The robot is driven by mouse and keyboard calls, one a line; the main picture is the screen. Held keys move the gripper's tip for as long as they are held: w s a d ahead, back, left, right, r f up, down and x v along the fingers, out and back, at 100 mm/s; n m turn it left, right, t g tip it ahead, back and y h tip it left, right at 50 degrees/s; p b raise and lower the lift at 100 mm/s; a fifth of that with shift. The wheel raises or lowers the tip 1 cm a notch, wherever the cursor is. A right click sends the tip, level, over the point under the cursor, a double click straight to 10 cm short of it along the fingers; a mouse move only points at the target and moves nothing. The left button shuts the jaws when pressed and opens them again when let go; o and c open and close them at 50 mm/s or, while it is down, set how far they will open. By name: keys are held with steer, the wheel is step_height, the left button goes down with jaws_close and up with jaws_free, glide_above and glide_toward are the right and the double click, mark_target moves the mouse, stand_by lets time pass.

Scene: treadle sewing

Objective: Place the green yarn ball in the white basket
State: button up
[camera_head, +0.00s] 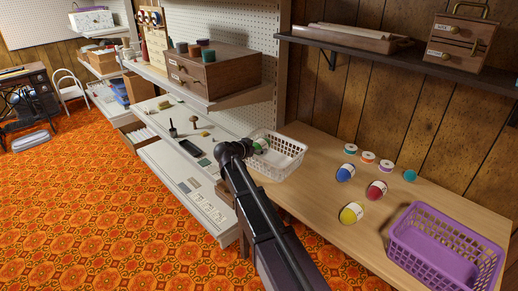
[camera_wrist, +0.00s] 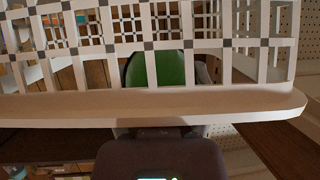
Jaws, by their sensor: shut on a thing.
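The green yarn ball (camera_head: 262,142) is at the end of my arm, at the near left side of the white basket (camera_head: 290,165). My gripper (camera_head: 257,147) is shut on the ball. In the wrist view, the green ball (camera_wrist: 158,68) shows through the lattice wall of the white basket (camera_wrist: 240,107), whose rim crosses low in the picture. The wall hides most of my fingers. The basket stands upright on the wooden counter, and I see no other ball in it. I cannot tell whether the ball touches its floor.
Blue (camera_head: 345,173), red (camera_head: 376,190) and yellow (camera_head: 351,213) yarn balls lie on the counter (camera_head: 310,204). Several small spools stand behind them. A purple basket (camera_head: 445,248) is at the right. A shelf with a wooden drawer box (camera_head: 225,76) is at the left.

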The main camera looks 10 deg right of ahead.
steer(key=o, duration=0.9)
steer(key=shift+r, duration=0.15)
steer(key=shift+r+p, duration=0.55)
steer(key=shift+p, duration=0.15)
steer(key=p+v, duration=0.4)
steer(key=v, duration=0.8)
steer(key=shift+d, duration=0.15)
